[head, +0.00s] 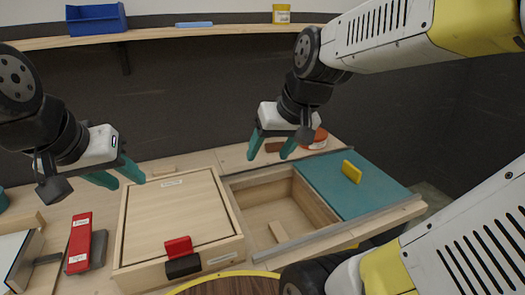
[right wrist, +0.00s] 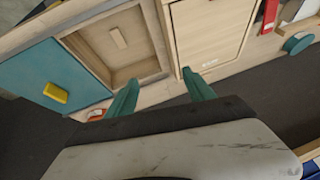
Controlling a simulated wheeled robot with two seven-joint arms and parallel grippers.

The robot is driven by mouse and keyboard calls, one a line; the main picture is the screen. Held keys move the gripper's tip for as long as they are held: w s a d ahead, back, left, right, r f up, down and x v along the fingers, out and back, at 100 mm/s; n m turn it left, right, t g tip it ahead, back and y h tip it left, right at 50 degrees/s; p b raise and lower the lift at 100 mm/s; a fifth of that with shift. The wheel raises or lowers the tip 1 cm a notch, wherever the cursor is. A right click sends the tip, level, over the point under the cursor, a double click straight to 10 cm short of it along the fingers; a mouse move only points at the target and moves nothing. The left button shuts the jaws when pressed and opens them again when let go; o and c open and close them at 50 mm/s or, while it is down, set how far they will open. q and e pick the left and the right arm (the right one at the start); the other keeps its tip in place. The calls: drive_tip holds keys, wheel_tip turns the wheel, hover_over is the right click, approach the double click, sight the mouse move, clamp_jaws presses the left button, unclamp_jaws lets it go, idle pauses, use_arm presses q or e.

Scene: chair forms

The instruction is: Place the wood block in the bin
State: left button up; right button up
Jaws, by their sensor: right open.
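A small pale wood block (head: 278,231) lies on the floor of an open wooden compartment (head: 232,184); the block also shows in the right wrist view (right wrist: 118,38). A blue open bin (head: 96,19) stands on the shelf at the back left. I cannot tell whether the compartment or the blue bin is the task's bin. My right gripper (head: 272,148) is open and empty, above the compartment's back edge; its teal fingers also show in the right wrist view (right wrist: 160,92). My left gripper (head: 118,176) is open and empty, left of the lidded wooden box.
A teal sliding panel (head: 350,178) with a yellow handle (head: 352,172) lies right of the compartment. A red-topped object (head: 80,243) is at the left. The shelf (head: 225,35) crosses the back.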

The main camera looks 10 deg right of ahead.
drive_tip(key=shift+t, duration=0.5)
drive_tip(key=s, duration=0.1)
drive_tip(key=s+r, duration=0.1)
drive_tip(key=s, duration=0.3)
drive_tip(key=shift+s+a+r, duration=0.15)
drive_tip(key=shift+a+r, duration=0.1)
drive_tip(key=shift+r, duration=0.05)
